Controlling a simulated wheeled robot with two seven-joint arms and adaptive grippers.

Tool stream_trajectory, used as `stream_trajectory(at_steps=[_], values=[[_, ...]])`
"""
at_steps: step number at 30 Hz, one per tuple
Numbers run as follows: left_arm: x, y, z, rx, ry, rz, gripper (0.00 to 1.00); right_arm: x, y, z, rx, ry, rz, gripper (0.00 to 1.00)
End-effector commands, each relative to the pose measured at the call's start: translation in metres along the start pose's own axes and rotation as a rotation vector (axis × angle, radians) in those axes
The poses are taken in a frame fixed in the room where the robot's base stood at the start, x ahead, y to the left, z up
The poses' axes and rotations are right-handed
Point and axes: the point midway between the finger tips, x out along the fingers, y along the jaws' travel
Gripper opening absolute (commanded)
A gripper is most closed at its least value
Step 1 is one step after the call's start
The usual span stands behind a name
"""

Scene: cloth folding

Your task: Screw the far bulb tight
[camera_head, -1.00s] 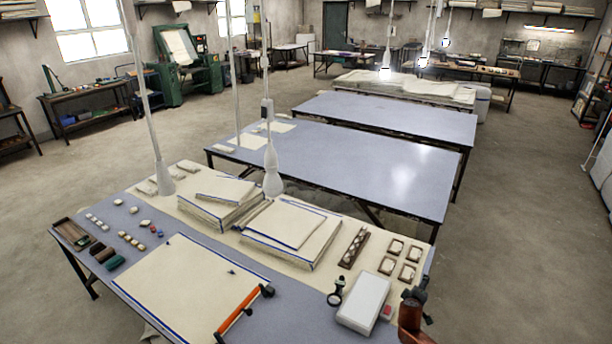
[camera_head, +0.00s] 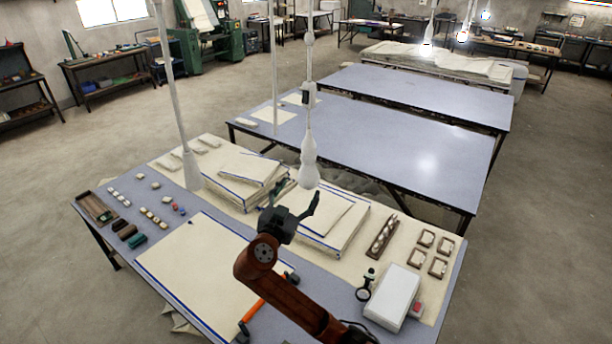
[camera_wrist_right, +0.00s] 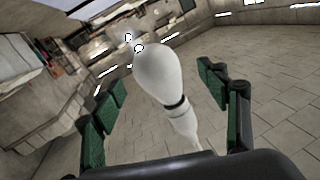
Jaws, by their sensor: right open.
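A white unlit bulb (camera_head: 309,172) hangs on a pale rod over the nearest table. My right gripper (camera_head: 295,198) is open just below and to the left of it, fingers pointing up. In the right wrist view the white bulb (camera_wrist_right: 160,72), with a dark ring at its neck, shows between the spread green-padded fingers of the right gripper (camera_wrist_right: 160,84); no contact shows. Another unlit white bulb (camera_head: 191,172) hangs at the left. I cannot tell from the frames which one is called far. My left gripper is out of view.
Stacks of cloth (camera_head: 335,222), a white box (camera_head: 398,298) and small trays lie on the near table under my right arm. A thin rod (camera_head: 275,90) hangs behind. Lit bulbs (camera_head: 428,41) hang at the back. Free floor lies at the right.

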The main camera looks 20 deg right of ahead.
Motion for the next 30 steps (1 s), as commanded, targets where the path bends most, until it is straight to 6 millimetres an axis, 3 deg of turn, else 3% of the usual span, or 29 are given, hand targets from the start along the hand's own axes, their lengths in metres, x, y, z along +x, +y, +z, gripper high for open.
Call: stream_trajectory(at_steps=[6, 12, 24, 30], values=[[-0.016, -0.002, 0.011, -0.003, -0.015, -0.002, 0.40, 0.039, 0.007, -0.004, -0.009, 0.005, 0.011, 0.68], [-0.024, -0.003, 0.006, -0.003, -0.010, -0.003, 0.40, 0.063, 0.006, -0.002, -0.008, 0.002, 0.008, 0.68], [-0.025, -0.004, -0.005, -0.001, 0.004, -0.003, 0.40, 0.070, 0.004, 0.000, -0.007, 0.000, 0.005, 0.67], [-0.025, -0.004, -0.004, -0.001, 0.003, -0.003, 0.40, 0.070, 0.004, 0.000, -0.007, 0.000, 0.004, 0.53]])
